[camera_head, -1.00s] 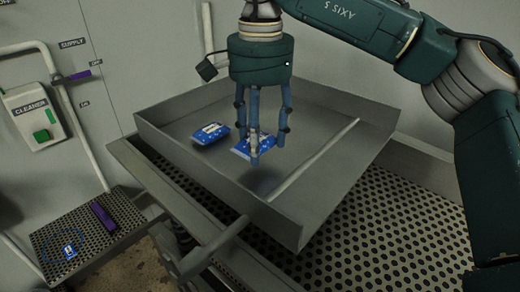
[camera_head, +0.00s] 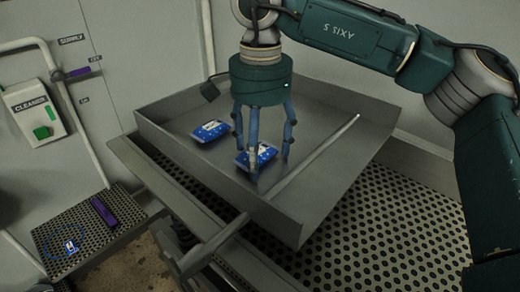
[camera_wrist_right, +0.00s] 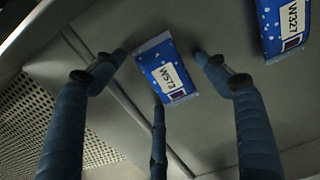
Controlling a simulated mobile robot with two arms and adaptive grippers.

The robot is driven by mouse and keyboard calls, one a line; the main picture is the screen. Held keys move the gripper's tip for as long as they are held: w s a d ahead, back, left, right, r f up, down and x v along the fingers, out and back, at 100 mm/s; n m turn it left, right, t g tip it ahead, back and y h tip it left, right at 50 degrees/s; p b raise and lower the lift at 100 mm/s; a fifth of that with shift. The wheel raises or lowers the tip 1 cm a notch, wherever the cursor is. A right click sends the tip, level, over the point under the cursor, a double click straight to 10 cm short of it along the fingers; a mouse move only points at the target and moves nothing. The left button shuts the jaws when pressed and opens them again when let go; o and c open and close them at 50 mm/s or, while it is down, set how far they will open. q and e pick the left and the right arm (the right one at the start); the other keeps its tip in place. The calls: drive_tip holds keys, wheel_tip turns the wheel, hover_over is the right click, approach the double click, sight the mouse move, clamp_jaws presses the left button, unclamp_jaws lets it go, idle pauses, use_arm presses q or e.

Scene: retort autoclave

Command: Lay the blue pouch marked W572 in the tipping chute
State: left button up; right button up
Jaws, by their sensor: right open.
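My right gripper (camera_head: 264,166) points down, open, its fingers around a blue pouch (camera_head: 243,159) in the large grey metal tray (camera_head: 330,205). In the right wrist view this pouch (camera_wrist_right: 167,77) lies between the open fingers (camera_wrist_right: 160,62). Its white label is upside down and seems to start W57; I cannot tell the last digit surely. A second blue pouch (camera_head: 210,131) lies in the tray to the left. In the right wrist view a pouch marked W327 (camera_wrist_right: 286,28) shows at top right. I cannot tell which part is the tipping chute. My left gripper is not in view.
A thin rod (camera_head: 312,156) crosses the tray. A perforated shelf (camera_head: 115,238) at lower left bears a purple bar (camera_head: 103,212) and a small blue-and-white mark (camera_head: 70,246) inside a blue ring. Tray walls surround the pouches.

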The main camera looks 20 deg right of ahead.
sight(260, 154)
drive_tip(key=shift+r, duration=0.4)
wheel_tip(260, 154, up, 5)
drive_tip(key=shift+f+b, duration=0.1)
drive_tip(key=shift+b, duration=0.55)
wheel_tip(260, 154, up, 7)
drive_tip(key=shift+p, duration=0.35)
drive_tip(key=shift+s+f, duration=0.1)
drive_tip(key=shift+f, duration=0.1)
